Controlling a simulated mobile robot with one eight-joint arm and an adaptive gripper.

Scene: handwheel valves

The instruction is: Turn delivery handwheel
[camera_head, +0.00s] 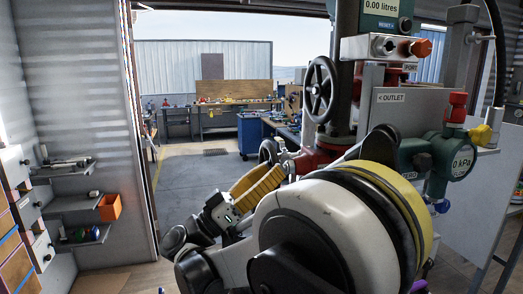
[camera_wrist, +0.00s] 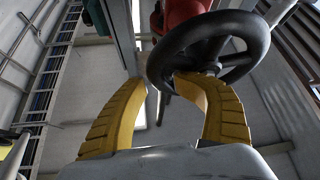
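My gripper (camera_head: 276,175) shows in the head view with its yellow fingers pointing up and right. In the wrist view my gripper (camera_wrist: 163,84) is open, its two curved fingers apart with nothing between them. A black handwheel (camera_wrist: 208,30) with a red body behind it is close by, at the right finger. That fingertip overlaps the lower part of the wheel; I cannot tell if it touches. In the head view a small dark wheel (camera_head: 267,151) shows just above the fingers, partly hidden. A larger black handwheel (camera_head: 310,91) stands upright higher up. No label reading "delivery" is legible.
The valve rig carries an outlet plate (camera_head: 391,98), a green gauge (camera_head: 459,160) and a red fitting (camera_head: 457,106), right of my arm. Wall shelves (camera_head: 72,203) with an orange bin (camera_head: 109,207) stand at left. The floor through the doorway (camera_head: 200,178) is clear.

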